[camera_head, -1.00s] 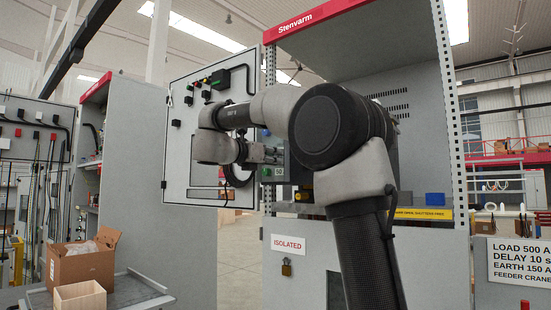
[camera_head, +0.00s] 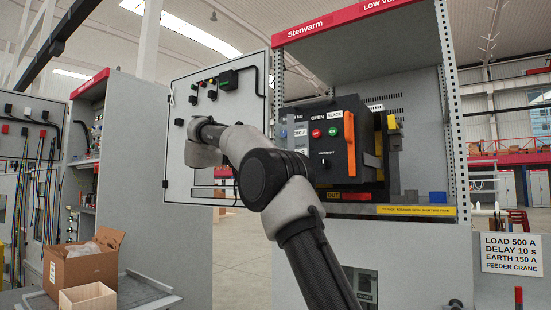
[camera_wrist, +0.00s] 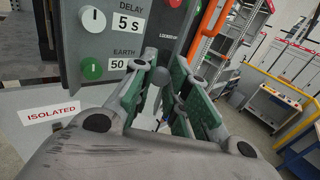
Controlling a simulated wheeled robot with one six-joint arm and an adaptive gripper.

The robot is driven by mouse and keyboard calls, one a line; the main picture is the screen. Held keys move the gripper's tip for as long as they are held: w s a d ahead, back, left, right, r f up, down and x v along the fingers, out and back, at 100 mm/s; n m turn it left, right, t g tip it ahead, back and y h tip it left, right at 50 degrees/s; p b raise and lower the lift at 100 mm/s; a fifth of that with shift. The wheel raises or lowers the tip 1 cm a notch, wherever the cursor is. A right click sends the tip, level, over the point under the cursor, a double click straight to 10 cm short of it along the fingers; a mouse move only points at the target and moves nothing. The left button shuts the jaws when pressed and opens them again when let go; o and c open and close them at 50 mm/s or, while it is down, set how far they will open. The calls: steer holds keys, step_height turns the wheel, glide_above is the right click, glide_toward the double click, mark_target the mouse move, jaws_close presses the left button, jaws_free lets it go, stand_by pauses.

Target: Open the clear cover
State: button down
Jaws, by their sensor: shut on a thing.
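The grey settings panel (camera_wrist: 105,45) fills the upper left of the wrist view, with a white DELAY dial (camera_wrist: 93,19) and a green EARTH dial (camera_wrist: 91,68). The clear sheet of the cover cannot be made out against it. My gripper (camera_wrist: 163,80) has its green-padded fingers closed around a small grey piece at the panel's right edge, which looks like the cover's knob. The fingers hide most of it. In the head view my arm hides the gripper and most of the settings panel (camera_head: 300,132).
The black breaker front (camera_head: 325,150) with an orange handle (camera_head: 349,143) sits right of the panel. An open cabinet door (camera_head: 180,150) stands to the left. A yellow label strip (camera_head: 416,210) runs along the shelf. A cardboard box (camera_head: 85,265) stands lower left.

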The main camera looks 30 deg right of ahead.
steer(key=shift+w+a+g, duration=0.1)
steer(key=shift+a+g, duration=0.05)
steer(key=shift+g, duration=0.15)
steer(key=c, duration=1.3)
jaws_free()
